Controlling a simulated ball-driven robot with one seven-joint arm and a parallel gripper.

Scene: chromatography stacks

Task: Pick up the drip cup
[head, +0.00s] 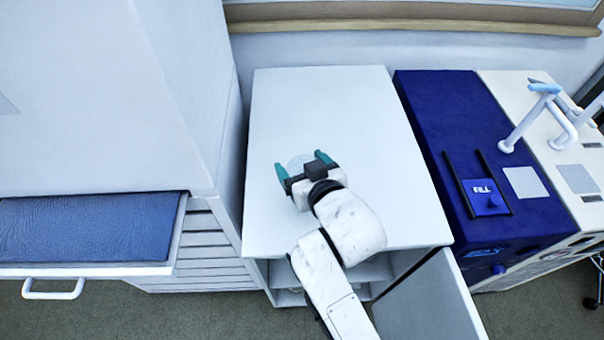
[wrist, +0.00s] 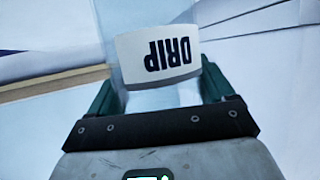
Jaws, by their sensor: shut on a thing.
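The drip cup (wrist: 165,97) is a clear, pale cup with a white label that reads DRIP, upside down in the wrist view. In the head view the cup (head: 299,161) is a faint translucent shape between the green fingers. My gripper (head: 304,163) is shut on the cup, with one finger on each side of it; in the wrist view the gripper (wrist: 160,90) flanks the label. The gripper is over the white cabinet top (head: 330,110). I cannot tell whether the cup touches that top.
The white top is otherwise bare. A blue unit marked FILL (head: 486,198) stands to the right, beside a cream machine with pale handles (head: 520,125). At left is a tall white housing with a pulled-out blue-topped drawer (head: 90,228). A cabinet door (head: 425,300) hangs open in front.

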